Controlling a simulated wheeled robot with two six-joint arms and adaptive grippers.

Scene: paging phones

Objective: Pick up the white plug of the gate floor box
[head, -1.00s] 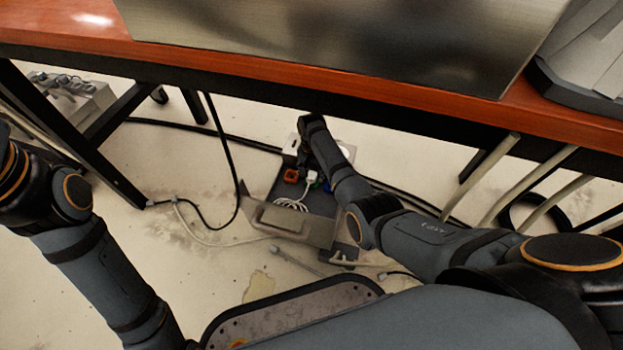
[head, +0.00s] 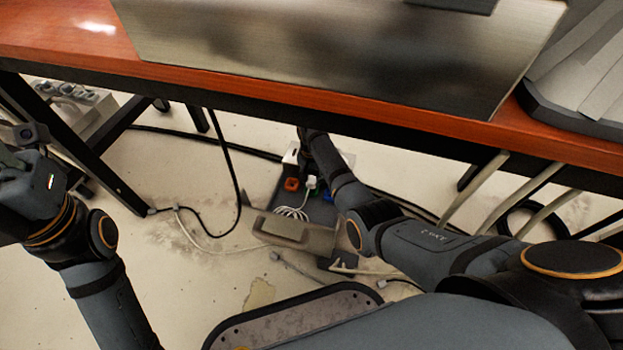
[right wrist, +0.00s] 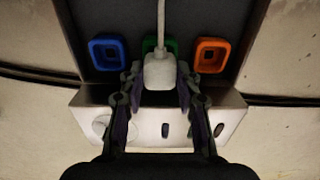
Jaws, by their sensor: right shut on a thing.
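The white plug (right wrist: 158,72) with its white cord is between the fingers of my right gripper (right wrist: 157,90), which is shut on it. A green socket (right wrist: 150,44) shows just behind the plug; I cannot tell whether the plug is still seated in it. In the head view the plug (head: 311,181) shows small in the dark floor box (head: 262,186) under the table. My right fingers are mostly hidden there by my own arm. My left arm is raised at the left edge, and its fingertips are out of the picture.
An orange socket (right wrist: 212,54) and a blue socket (right wrist: 107,52) flank the green one. The box's pale panel (right wrist: 180,128) lies close to my fingers. The table edge (head: 330,92) hangs over the box. A grey box with several sockets (head: 70,95) stands at the left; cables cross the floor.

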